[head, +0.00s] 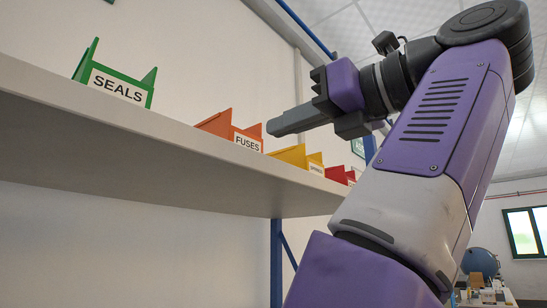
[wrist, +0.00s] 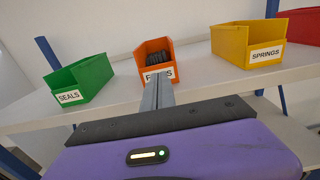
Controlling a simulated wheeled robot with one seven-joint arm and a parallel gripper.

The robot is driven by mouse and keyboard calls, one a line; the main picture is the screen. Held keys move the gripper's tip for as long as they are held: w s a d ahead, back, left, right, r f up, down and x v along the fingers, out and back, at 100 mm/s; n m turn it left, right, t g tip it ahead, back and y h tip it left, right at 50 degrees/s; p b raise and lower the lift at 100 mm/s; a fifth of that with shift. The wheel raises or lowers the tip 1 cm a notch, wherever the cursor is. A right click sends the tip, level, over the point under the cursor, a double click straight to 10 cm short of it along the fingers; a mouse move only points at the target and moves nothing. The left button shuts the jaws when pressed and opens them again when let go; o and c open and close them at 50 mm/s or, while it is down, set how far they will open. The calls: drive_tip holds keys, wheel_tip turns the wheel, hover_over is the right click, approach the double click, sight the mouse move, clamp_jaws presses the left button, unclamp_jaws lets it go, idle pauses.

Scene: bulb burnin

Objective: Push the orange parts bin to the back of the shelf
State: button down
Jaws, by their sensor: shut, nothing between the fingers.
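The orange parts bin (head: 222,125), labelled FUSES, stands on the shelf (head: 170,138) between a green and a yellow bin. In the wrist view the orange bin (wrist: 154,48) holds dark parts and its label is partly covered by my fingers. My gripper (head: 272,127) is shut and empty, its fingers pointing left towards the bin's front in the head view. In the wrist view my gripper (wrist: 158,78) lines up with the lower front of the orange bin. I cannot tell whether the fingertips touch it.
The green SEALS bin (wrist: 82,80) stands left of the orange bin. The yellow SPRINGS bin (wrist: 245,40) and a red bin (wrist: 302,25) stand to the right. A white wall (wrist: 90,22) is behind the shelf. Blue posts support the shelf.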

sight(250, 138)
drive_tip(key=shift+p+x, duration=1.15)
drive_tip(key=shift+p, duration=0.9)
drive_tip(key=shift+x, duration=1)
